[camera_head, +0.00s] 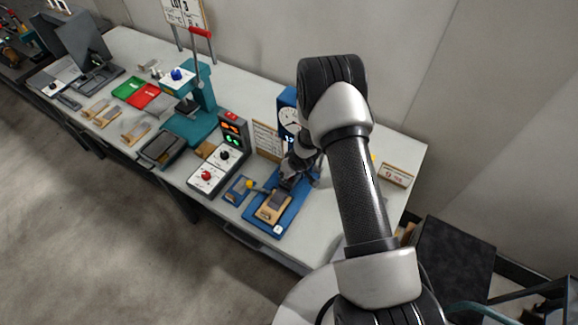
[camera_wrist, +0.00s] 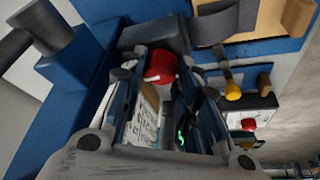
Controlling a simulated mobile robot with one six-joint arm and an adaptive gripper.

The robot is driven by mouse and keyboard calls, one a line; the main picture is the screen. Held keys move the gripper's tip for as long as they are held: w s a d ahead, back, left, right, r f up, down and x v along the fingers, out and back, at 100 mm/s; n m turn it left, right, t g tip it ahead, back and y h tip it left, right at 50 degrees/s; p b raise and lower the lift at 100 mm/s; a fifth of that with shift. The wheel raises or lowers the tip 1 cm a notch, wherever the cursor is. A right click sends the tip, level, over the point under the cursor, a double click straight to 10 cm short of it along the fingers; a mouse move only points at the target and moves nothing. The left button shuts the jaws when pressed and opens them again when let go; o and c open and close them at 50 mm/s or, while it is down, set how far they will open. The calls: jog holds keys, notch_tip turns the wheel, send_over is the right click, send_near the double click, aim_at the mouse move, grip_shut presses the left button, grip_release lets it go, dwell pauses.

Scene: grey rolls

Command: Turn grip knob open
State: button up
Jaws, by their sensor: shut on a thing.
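A red knob (camera_wrist: 161,66) sits between my fingertips in the wrist view, beside a dark grey clamp block (camera_wrist: 158,36). My gripper (camera_wrist: 160,76) is closed on this knob, with one finger on each side of it. In the head view my gripper (camera_head: 290,178) is down at the blue tester (camera_head: 291,214), near the foot of its dial column. The knob is hidden there behind my gripper and wrist. The tester's round dial (camera_head: 289,116) is partly covered by my arm. Its pointer is too small to read.
A yellow-knobbed lever (camera_head: 249,184) and a wooden block (camera_head: 272,207) are close by. A control box (camera_head: 220,160) with lit displays, a printed card (camera_head: 267,141) and a teal press (camera_head: 193,120) stand left. A small sign (camera_head: 396,175) stands right. Bare tabletop lies near the right front.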

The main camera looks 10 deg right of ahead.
jog(key=shift+w+p, duration=0.1)
jog(key=shift+p, duration=0.3)
jog(key=o, duration=1.1)
jog(key=v, duration=1.2)
jog(key=shift+d, duration=0.1)
